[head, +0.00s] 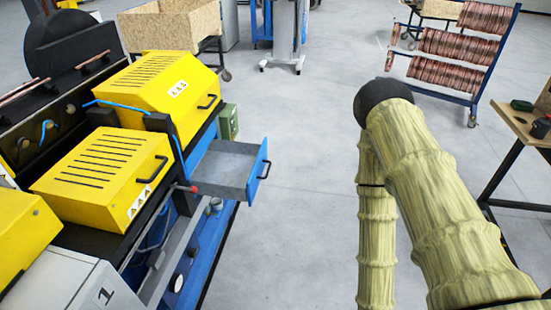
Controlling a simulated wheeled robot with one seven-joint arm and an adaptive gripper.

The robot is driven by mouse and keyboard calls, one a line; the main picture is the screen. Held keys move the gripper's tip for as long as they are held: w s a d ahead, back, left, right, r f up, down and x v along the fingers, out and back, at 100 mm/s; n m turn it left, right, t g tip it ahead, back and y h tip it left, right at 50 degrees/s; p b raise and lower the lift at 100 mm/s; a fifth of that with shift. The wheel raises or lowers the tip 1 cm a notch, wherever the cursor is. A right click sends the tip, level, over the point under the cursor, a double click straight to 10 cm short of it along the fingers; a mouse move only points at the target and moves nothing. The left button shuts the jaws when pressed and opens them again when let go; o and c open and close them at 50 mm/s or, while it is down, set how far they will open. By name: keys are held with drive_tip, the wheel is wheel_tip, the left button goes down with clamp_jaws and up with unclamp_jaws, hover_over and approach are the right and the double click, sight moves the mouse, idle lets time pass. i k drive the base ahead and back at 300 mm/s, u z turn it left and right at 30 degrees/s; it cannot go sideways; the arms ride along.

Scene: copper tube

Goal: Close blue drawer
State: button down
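The blue drawer (231,169) stands pulled out from the side of the machine on the left, under the yellow covers. Its inside is grey and looks empty. Its blue front faces right and carries a dark handle (264,169). My arm, in a pale yellow-green sleeve, rises from the lower right, well to the right of the drawer and apart from it. My gripper is not in view.
Yellow covers (100,172) with dark handles top the machine. A rack of copper coils (459,48) stands at the back right, a wooden-topped table (520,122) at the right edge. A wooden crate (172,27) is at the back. Grey floor (310,185) between drawer and arm is clear.

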sight(230, 170)
drive_tip(key=z, duration=0.5)
drive_tip(key=i, duration=0.7)
drive_tip(key=u, duration=0.7)
drive_tip(key=i, duration=0.5)
drive_tip(key=u, duration=0.45)
